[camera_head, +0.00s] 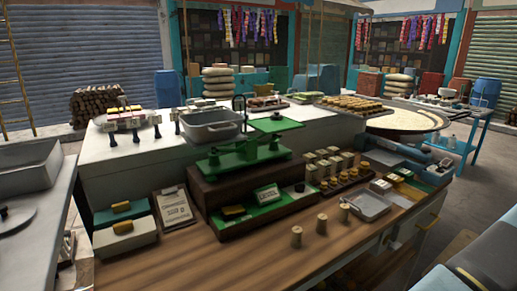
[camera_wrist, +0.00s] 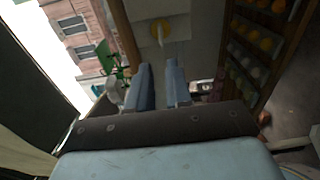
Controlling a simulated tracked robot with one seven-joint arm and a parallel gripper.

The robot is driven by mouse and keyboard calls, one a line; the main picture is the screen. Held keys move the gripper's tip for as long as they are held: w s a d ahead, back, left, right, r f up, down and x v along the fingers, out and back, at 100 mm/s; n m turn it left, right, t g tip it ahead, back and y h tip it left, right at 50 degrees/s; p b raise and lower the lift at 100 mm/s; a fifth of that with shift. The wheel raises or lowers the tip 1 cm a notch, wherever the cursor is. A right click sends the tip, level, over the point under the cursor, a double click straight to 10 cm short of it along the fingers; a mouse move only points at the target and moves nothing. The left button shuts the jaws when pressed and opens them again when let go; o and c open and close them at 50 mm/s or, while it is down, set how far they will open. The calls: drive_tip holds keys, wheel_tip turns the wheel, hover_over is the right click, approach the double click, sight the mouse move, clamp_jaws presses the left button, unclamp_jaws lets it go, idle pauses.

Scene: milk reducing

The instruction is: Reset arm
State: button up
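My gripper (camera_wrist: 158,72) shows in the wrist view as two blue-grey fingers with a gap between them. It is open, and I see nothing held between the fingers. Beyond it are a pale panel with a yellow handle (camera_wrist: 160,30) and a green object (camera_wrist: 108,58). In the head view, the fingertips cannot be made out. Large blue-grey parts at the lower right edge look like my arm, to the right of the wooden counter (camera_head: 215,262).
The counter holds a green balance scale (camera_head: 240,150), a clipboard (camera_head: 174,207), small wooden pegs (camera_head: 321,223) and a metal tray (camera_head: 368,205). A grey basin (camera_head: 212,126) stands on the white counter behind. The wooden counter's front left is bare. Floor shows at the right.

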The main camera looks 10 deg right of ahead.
drive_tip(key=w+a+r+n+g+y, duration=0.1)
drive_tip(key=w+a+r+n+g, duration=0.5)
drive_tip(key=a+r+n, duration=0.5)
drive_tip(key=w+a+r+n+g+y, duration=0.25)
drive_tip(key=a+r+n+g, duration=0.5)
drive_tip(key=a+n, duration=0.4)
drive_tip(key=s+a+r+n+t+h, duration=0.3)
drive_tip(key=s+a+r+n+h, duration=0.3)
drive_tip(key=n, duration=2)
drive_tip(key=a+r+h, duration=0.4)
drive_tip(key=a+r, duration=0.4)
drive_tip(key=r, duration=0.1)
drive_tip(key=shift+s+r+h, duration=0.2)
drive_tip(key=shift+r+h, duration=0.1)
drive_tip(key=shift+h, duration=0.05)
